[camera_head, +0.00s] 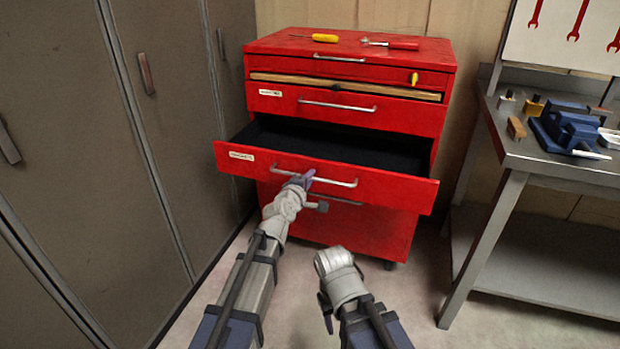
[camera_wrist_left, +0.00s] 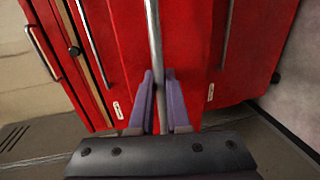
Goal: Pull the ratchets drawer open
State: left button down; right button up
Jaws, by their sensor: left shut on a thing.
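The red tool cabinet (camera_head: 348,119) stands against the back wall. Its open drawer (camera_head: 394,188) sticks out towards me; its label is too small to read, and its dark inside looks empty. My left gripper (camera_head: 304,179) is shut on the handle (camera_head: 337,183) of this drawer, left of its middle. In the left wrist view the handle bar (camera_wrist_left: 155,52) runs between the two purple fingers of the left gripper (camera_wrist_left: 158,77). My right arm's end (camera_head: 335,268) is low in front of the cabinet, apart from it; its fingers do not show clearly.
A yellow-handled screwdriver (camera_head: 322,38) and a red-handled tool (camera_head: 396,44) lie on the cabinet top. Grey lockers (camera_head: 165,120) stand close on the left. A workbench (camera_head: 560,170) with a blue vise (camera_head: 572,127) stands on the right. The floor before the cabinet is clear.

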pick_arm(q)
jog(key=c, duration=1.2)
grip_release()
jog(key=shift+o, duration=0.2)
jog(key=p+v, duration=0.1)
jog(key=v, duration=0.6)
jog(key=shift+s, duration=0.35)
jog(key=shift+a, duration=0.1)
